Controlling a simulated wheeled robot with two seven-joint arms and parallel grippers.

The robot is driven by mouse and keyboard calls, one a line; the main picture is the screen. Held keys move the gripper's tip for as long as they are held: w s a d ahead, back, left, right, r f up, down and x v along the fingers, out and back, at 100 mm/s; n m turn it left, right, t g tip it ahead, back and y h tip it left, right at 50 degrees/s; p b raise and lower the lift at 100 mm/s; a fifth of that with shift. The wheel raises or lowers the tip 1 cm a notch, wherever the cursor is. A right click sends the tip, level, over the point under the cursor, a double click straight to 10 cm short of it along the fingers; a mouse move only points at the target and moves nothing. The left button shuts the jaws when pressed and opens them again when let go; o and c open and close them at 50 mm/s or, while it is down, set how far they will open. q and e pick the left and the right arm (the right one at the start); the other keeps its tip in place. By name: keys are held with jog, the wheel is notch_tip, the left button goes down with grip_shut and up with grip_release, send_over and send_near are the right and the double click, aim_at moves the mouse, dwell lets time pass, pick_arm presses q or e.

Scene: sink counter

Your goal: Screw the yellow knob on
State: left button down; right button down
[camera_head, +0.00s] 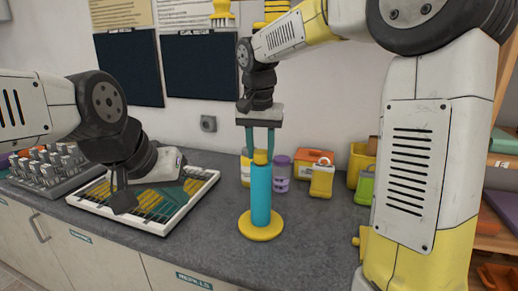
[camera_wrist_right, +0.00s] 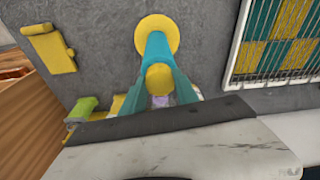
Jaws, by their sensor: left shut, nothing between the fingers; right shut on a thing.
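A teal post (camera_head: 261,195) stands upright on a round yellow base (camera_head: 261,229) in the middle of the counter. The yellow knob (camera_head: 260,157) is at the top of the post. My right gripper (camera_head: 260,150) comes down from above and is shut on the knob, with one teal finger on each side. In the right wrist view the knob (camera_wrist_right: 158,78) lies between the fingers, in line with the post (camera_wrist_right: 157,47) and base (camera_wrist_right: 157,28). The contact between knob and post is hidden. My left gripper (camera_head: 170,194) is shut and empty over the tray at left.
The white-rimmed tray (camera_head: 203,189) with a teal and yellow pattern lies left of the post. A rack of grey pegs (camera_head: 45,172) is at far left. A purple container (camera_head: 281,172) and yellow bottle (camera_head: 321,181) stand behind right. Counter in front of the post is clear.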

jog(key=shift+s+f+m, duration=0.1)
jog(key=shift+f+m, duration=0.25)
jog(key=shift+m, duration=0.35)
jog(key=m, duration=0.2)
jog(key=shift+m+g+h, duration=0.3)
jog(key=shift+m, duration=1.1)
jog(key=shift+m+h, duration=0.3)
jog(key=shift+m, duration=0.9)
jog(key=shift+f+m+g, duration=0.1)
jog(key=shift+m+g, duration=0.2)
jog(key=shift+m, duration=0.9)
